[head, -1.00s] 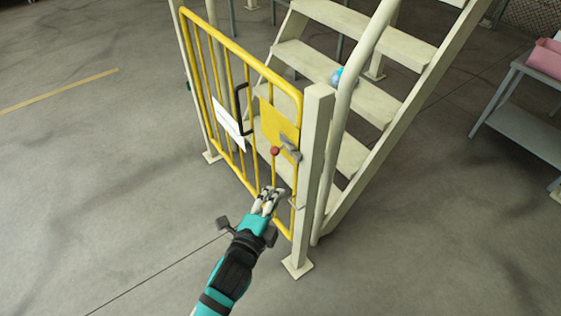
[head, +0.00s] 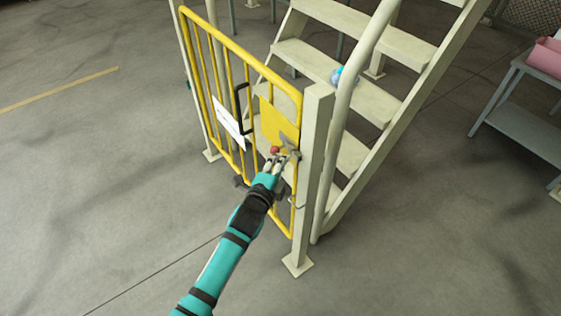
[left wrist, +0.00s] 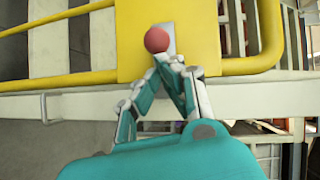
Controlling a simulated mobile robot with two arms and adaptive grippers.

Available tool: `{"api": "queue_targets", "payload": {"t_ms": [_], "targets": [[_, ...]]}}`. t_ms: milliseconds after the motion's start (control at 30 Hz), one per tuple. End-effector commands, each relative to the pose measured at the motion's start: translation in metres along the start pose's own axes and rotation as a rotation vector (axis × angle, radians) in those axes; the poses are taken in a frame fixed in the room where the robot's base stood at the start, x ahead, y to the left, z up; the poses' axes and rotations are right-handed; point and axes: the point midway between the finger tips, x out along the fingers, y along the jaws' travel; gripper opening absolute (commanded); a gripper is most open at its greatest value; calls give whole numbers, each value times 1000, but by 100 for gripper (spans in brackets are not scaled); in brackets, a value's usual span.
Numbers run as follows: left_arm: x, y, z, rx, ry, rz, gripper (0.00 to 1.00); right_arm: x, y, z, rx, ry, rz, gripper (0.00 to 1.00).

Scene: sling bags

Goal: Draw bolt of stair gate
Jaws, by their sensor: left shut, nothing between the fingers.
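The yellow stair gate (head: 229,45) stands across the foot of the stairs, in line with its cream post (head: 317,165). A yellow plate (head: 279,123) on the gate carries the grey bolt (head: 289,145) with a red knob (head: 275,150). The red knob also shows in the left wrist view (left wrist: 157,39), in front of the yellow plate (left wrist: 185,45). My left gripper (head: 283,158) is shut and empty, its fingertips close below the knob. In the left wrist view its fingertips (left wrist: 170,62) meet just under the knob; I cannot tell whether they touch it. My right gripper is not in view.
A black handle (head: 240,109) and a white sign (head: 228,122) are on the gate. Cream stairs (head: 345,90) rise behind, with a blue item (head: 338,76) on a step. A grey table (head: 520,125) stands at right. The floor at left is clear.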

Motion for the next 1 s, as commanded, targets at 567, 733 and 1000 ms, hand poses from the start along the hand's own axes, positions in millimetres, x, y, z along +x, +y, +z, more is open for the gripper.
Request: {"api": "queue_targets", "payload": {"t_ms": [567, 733, 1000], "targets": [[20, -7, 30, 1, 0, -1, 0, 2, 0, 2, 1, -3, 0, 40], [19, -6, 31, 0, -2, 1, 0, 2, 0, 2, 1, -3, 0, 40], [18, -9, 32, 1, -2, 1, 0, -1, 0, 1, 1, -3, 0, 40]]}}
